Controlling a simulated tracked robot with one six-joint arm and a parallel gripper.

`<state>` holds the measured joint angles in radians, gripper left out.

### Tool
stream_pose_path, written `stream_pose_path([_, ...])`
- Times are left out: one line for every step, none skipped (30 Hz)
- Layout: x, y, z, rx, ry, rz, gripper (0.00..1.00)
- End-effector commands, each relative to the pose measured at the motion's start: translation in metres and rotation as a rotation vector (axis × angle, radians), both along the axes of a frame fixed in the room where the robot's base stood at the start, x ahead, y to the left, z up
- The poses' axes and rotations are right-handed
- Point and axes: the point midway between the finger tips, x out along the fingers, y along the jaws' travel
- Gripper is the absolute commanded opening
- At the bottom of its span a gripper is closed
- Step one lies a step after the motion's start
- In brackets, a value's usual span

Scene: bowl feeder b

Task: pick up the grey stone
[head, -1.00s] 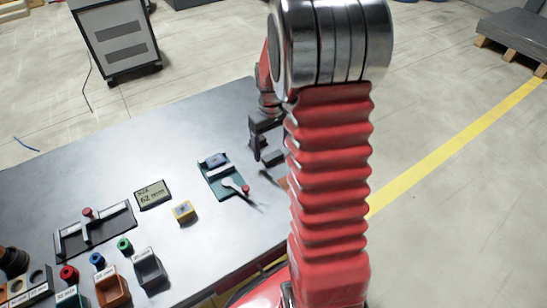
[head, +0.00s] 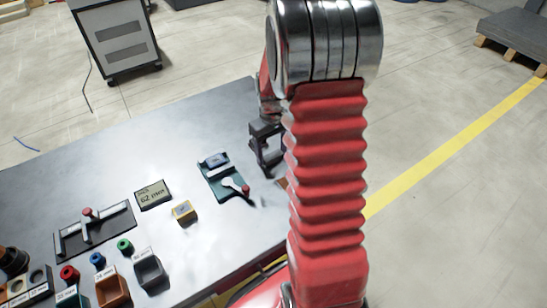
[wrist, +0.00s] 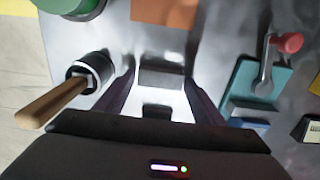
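In the wrist view a grey block (wrist: 162,77), which looks like the grey stone, lies on the metal table between the tips of my gripper's two spread fingers (wrist: 159,86). Bare table shows between the block and each finger, so I see no contact. In the head view my gripper (head: 268,163) is low at the table's far right side, with its fingers apart. The stone is hard to make out there, among the dark fingers and partly behind my red arm.
In the wrist view, a black cup with a wooden handle (wrist: 52,104) stands close left of the fingers. A teal lever fixture (wrist: 255,82) is on the right. An orange patch (wrist: 165,12) and a green round object (wrist: 70,5) lie ahead.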

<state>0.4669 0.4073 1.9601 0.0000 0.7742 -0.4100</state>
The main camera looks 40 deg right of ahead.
Motion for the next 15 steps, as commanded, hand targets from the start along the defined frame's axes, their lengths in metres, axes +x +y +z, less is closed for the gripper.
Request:
stream_pose_path([0.0000,-0.0001,0.0001,0.000,0.000,0.000,0.59])
stream_pose_path([0.0000,-0.0001,0.0001,0.000,0.000,0.000,0.57])
stream_pose_path([0.0000,-0.0001,0.0001,0.000,0.000,0.000,0.54])
stream_pose_path([0.0000,-0.0001,0.0001,0.000,0.000,0.000,0.52])
stream_pose_path([0.0000,-0.0001,0.0001,0.000,0.000,0.000,0.50])
stream_pose_path([0.0000,-0.0001,0.0001,0.000,0.000,0.000,0.47])
stream_pose_path([0.0000,-0.0001,0.0001,0.000,0.000,0.000,0.45])
stream_pose_path([0.0000,-0.0001,0.0001,0.000,0.000,0.000,0.43])
stream_pose_path([0.0000,-0.0001,0.0001,0.000,0.000,0.000,0.40])
stream_pose_path([0.0000,-0.0001,0.0001,0.000,0.000,0.000,0.38])
stream_pose_path([0.0000,-0.0001,0.0001,0.000,0.000,0.000,0.36])
stream_pose_path([-0.0001,-0.0001,0.0001,0.000,0.000,0.000,0.33])
stream_pose_path([-0.0001,-0.0001,0.0001,0.000,0.000,0.000,0.31])
stream_pose_path([0.0000,-0.0002,0.0002,0.000,0.000,0.000,0.29])
stream_pose_path([0.0000,-0.0002,0.0002,0.000,0.000,0.000,0.29])
